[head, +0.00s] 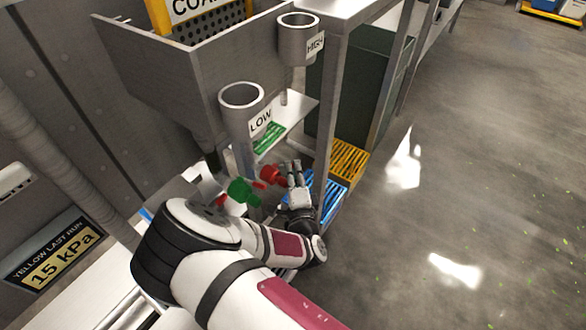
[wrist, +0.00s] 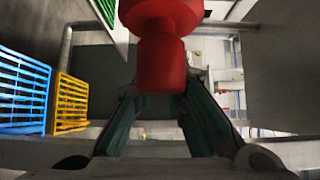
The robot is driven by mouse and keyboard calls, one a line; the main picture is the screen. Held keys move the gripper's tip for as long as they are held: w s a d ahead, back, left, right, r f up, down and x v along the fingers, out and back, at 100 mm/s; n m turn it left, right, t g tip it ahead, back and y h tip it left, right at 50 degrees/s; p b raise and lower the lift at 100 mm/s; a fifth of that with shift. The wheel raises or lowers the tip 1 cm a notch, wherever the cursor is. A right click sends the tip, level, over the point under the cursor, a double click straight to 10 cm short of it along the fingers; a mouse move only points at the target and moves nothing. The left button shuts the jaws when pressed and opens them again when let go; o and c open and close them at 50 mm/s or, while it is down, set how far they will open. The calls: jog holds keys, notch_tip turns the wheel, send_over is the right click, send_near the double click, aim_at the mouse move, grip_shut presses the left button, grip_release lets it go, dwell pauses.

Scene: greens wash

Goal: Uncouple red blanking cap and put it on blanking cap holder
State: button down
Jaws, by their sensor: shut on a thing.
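The red blanking cap (head: 273,176) sits below the grey LOW pipe in the head view. It fills the top middle of the wrist view (wrist: 160,62), with a wide upper part and a narrower lower part. My gripper (head: 294,174) reaches it from the right and is shut on it. In the wrist view my two dark green fingers (wrist: 155,92) close on either side of its narrow end. I cannot tell whether the cap is still joined to a coupling. I cannot make out the blanking cap holder in either view.
A green fitting (head: 243,191) is left of the cap. The LOW pipe (head: 241,125) and HIGH pipe (head: 298,48) stand above.

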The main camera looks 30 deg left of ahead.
jog(key=n+g+y+p, duration=0.1)
jog(key=w+n+g+y+p, duration=0.1)
jog(key=g+p, duration=0.1)
jog(key=n+g+y+p, duration=0.1)
jog(key=y+p, duration=0.1)
jog(key=shift+w+a+n, duration=0.2)
jog(key=shift+a+n, duration=0.1)
jog(key=shift+a, duration=0.05)
jog(key=c, duration=1.6)
grip_release()
jog(key=shift+d, duration=0.15)
